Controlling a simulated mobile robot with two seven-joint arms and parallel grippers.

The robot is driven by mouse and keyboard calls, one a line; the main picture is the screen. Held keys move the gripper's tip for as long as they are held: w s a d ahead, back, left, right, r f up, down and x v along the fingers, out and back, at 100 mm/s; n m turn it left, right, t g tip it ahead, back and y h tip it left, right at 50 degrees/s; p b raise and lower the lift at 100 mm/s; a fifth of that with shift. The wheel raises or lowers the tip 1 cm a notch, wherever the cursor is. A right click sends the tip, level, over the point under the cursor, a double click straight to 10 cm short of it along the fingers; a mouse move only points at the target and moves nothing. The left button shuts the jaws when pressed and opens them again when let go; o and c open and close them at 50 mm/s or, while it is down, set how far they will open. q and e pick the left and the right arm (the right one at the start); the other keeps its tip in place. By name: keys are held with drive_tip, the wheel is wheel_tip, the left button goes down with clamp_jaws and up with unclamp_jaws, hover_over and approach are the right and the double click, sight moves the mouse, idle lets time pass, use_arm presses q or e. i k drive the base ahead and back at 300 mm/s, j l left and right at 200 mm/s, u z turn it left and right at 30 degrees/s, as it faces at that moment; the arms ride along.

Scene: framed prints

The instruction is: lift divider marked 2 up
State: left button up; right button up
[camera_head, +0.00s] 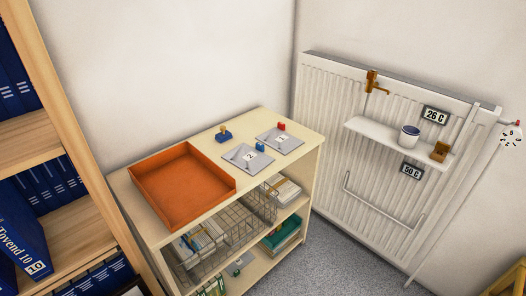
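The divider marked 2 (241,160) is a flat grey sheet with a white label bearing a 2. It lies on top of the low cream cabinet (213,208), and a small blue piece (260,147) stands at its right edge. A similar grey divider marked 1 (273,140) lies behind it to the right, with a small red piece (282,126) at its back edge. Neither of my grippers shows in the head view.
An orange tray (228,181) takes up the cabinet's left part. A blue stamp-like object (223,134) stands behind divider 2. A wire basket (229,238) sits below. A bookshelf (75,150) stands left, a radiator (320,130) with a small shelf (372,131) right. Grey floor is free at front right.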

sight(244, 156)
drive_tip(key=i+u, duration=0.1)
drive_tip(key=u, duration=0.45)
drive_tip(key=i+l+u, duration=0.1)
drive_tip(key=l+u, duration=0.4)
drive_tip(key=u, duration=0.2)
drive_tip(key=i+l+u, duration=0.1)
drive_tip(key=l+u, duration=0.25)
drive_tip(key=l, duration=1)
drive_tip(key=u, duration=0.05)
